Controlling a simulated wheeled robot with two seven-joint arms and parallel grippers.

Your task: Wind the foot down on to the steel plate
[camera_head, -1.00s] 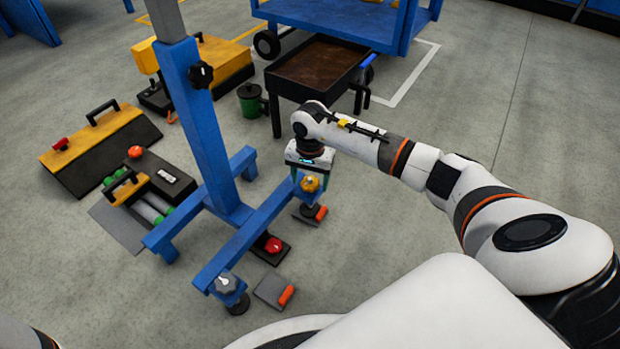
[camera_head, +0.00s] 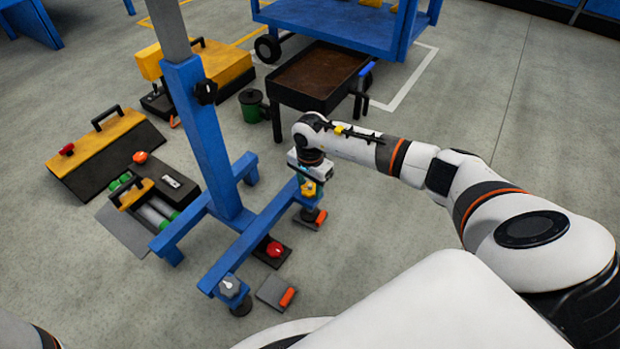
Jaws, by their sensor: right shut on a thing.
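The blue stand (camera_head: 212,150) has a blue base beam with a foot at each near end. My right gripper (camera_head: 309,184) points down over the far right end and is shut on the yellow knob (camera_head: 309,190). Under that knob is a black foot disc (camera_head: 309,214), just over or on a dark steel plate (camera_head: 306,223) with an orange grip (camera_head: 321,217). I cannot tell whether foot and plate touch. At the near end a grey knob (camera_head: 230,285) tops another foot (camera_head: 241,307), beside a plate (camera_head: 268,291) with an orange grip. My left gripper is out of view.
A red knob on a black block (camera_head: 275,250) sits beside the beam. Toolboxes (camera_head: 108,150) and a case with green-ended rollers (camera_head: 150,210) lie left. A brown-topped tray table (camera_head: 318,75) and a blue cart (camera_head: 340,28) stand behind. The floor at right is clear.

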